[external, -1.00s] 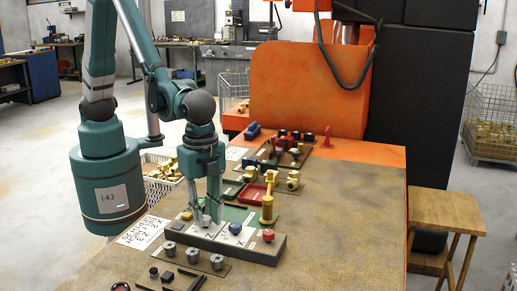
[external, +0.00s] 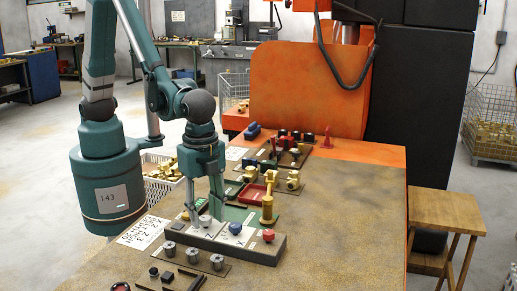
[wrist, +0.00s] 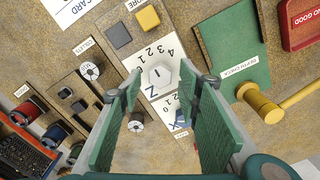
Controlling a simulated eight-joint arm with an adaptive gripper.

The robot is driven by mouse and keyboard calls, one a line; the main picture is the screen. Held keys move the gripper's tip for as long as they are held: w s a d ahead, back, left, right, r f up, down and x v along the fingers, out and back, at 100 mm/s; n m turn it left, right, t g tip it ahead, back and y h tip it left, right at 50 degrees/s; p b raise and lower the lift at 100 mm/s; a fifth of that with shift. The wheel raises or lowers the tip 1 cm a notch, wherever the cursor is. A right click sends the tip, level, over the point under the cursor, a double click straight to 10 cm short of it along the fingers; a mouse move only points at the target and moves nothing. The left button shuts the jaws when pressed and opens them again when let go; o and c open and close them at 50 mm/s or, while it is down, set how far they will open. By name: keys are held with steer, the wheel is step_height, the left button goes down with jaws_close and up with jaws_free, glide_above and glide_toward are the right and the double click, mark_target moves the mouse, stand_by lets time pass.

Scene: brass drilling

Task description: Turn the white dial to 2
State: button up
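The white dial (wrist: 159,77) sits on a white panel marked Z, with the numbers 1 to 4 printed around its far side. A small dark mark shows on its top, but I cannot tell exactly which number it points to. The dial also shows in the external view (external: 205,220), at the left end of the dark control box. My gripper (wrist: 166,90) is open, its two green fingers on either side of the dial and apart from it. In the external view my gripper (external: 206,203) is just above the box's left end.
On the same box are a blue dial (external: 235,228), partly hidden in the wrist view, and a red dial (external: 268,235). A yellow post (external: 267,207) stands close behind. A rack with grey cylinders (external: 193,257) lies in front.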

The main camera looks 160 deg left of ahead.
mark_target(202, 218)
step_height(202, 218, up, 12)
stand_by(0.8)
stand_by(0.5)
steer(key=s+d+r+m+t, duration=0.1)
steer(key=s+d+r+t, duration=0.1)
steer(key=s+d+r, duration=0.4)
steer(key=s+d+r+m+t, duration=0.1)
steer(key=s+d+r+t, duration=0.15)
steer(key=d, duration=0.65)
steer(key=s+d+m+t+b, duration=0.1)
steer(key=s+d+t, duration=0.1)
steer(key=s+d, duration=0.7)
steer(key=shift+s+d+r+t, duration=0.25)
steer(key=shift+s+r+t, duration=0.1)
steer(key=shift+s, duration=1.2)
stand_by(2.0)
